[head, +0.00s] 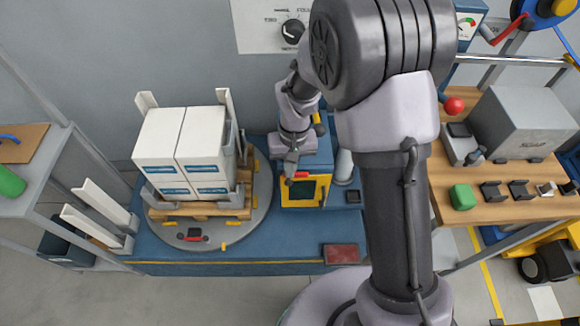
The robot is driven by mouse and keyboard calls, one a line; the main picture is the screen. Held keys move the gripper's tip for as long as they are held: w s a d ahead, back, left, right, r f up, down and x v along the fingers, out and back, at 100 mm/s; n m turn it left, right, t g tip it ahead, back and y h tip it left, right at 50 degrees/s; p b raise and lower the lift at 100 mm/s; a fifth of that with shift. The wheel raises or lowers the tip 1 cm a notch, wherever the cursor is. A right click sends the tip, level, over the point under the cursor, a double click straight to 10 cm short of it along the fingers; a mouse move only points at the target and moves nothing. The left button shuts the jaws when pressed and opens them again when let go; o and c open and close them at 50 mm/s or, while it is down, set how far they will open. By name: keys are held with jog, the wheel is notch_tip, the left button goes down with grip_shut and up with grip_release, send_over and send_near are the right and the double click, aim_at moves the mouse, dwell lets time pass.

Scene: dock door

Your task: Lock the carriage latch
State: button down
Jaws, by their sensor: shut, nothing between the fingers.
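My gripper (290,166) is shut and empty. It points down just above the upper left of a yellow-framed unit with a dark front (305,190). A small red part (300,175) sits at the top of this unit, close to the fingertips; I cannot tell whether they touch it. I cannot tell for sure which part is the carriage latch. It may be this red part, or it may be hidden behind my arm, which covers the middle right of the view.
White boxes (186,150) stand on a wooden pallet on a round turntable (165,232) at left. A wooden bench (470,213) at right holds a grey box (522,122), a red ball-topped lever (454,106) and a green block (461,197). A wall dial (292,32) is at the top.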

jog(key=shift+a+f+h+p, duration=0.35)
jog(key=shift+h+p, duration=0.4)
jog(key=shift+h, duration=0.15)
jog(key=shift+a, duration=0.1)
jog(key=shift+a+f+h, duration=0.2)
jog(key=shift+f+h, duration=0.4)
jog(key=shift+h, duration=0.35)
jog(key=shift+a+f+h, duration=0.2)
jog(key=shift+f+h, duration=0.45)
jog(key=shift+h, duration=0.35)
jog(key=shift+a+f+h, duration=0.2)
jog(key=shift+f+h, duration=0.4)
jog(key=shift+h, duration=0.35)
jog(key=shift+r, duration=0.15)
jog(key=shift+r+p, duration=0.55)
jog(key=shift+r, duration=0.1)
